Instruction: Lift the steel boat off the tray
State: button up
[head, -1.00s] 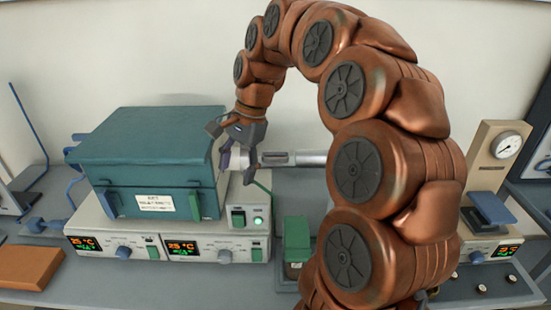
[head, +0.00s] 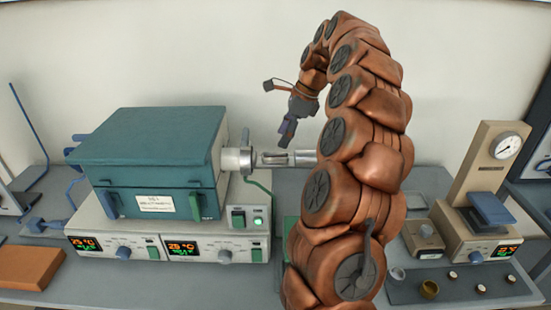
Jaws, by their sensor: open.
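My gripper (head: 287,131) is open and points down just above the steel tube, and looks empty. The tube's cut-open stretch forms a narrow steel tray (head: 268,163). A small shiny piece that looks like the steel boat (head: 278,158) lies in it, just below the fingertips. The boat's edges are too small to make out clearly. I cannot tell whether the fingers touch it. My arm hides the right end of the tube.
A teal furnace (head: 150,150) with a white collar (head: 231,160) stands left of the tray on a control box (head: 160,235). At right are a balance with a dial (head: 490,170) and a dark mat (head: 455,296) with several small cups. An orange block (head: 30,267) lies front left.

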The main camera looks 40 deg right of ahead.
jog(key=shift+w+a+f, duration=0.1)
jog(key=shift+a+f, duration=0.15)
jog(key=shift+f, duration=0.35)
jog(key=shift+w+f+p, duration=0.2)
jog(key=shift+f+p, duration=0.2)
jog(key=shift+f, duration=0.05)
jog(key=shift+d+p+x, duration=0.15)
jog(key=shift+p+x, duration=0.2)
jog(key=shift+x, duration=0.75)
jog(key=shift+d+p+x, duration=0.15)
jog(key=shift+p+x, duration=0.2)
jog(key=shift+x, duration=0.75)
jog(key=shift+w, duration=0.1)
jog(key=shift+c, duration=0.4)
grip_shut()
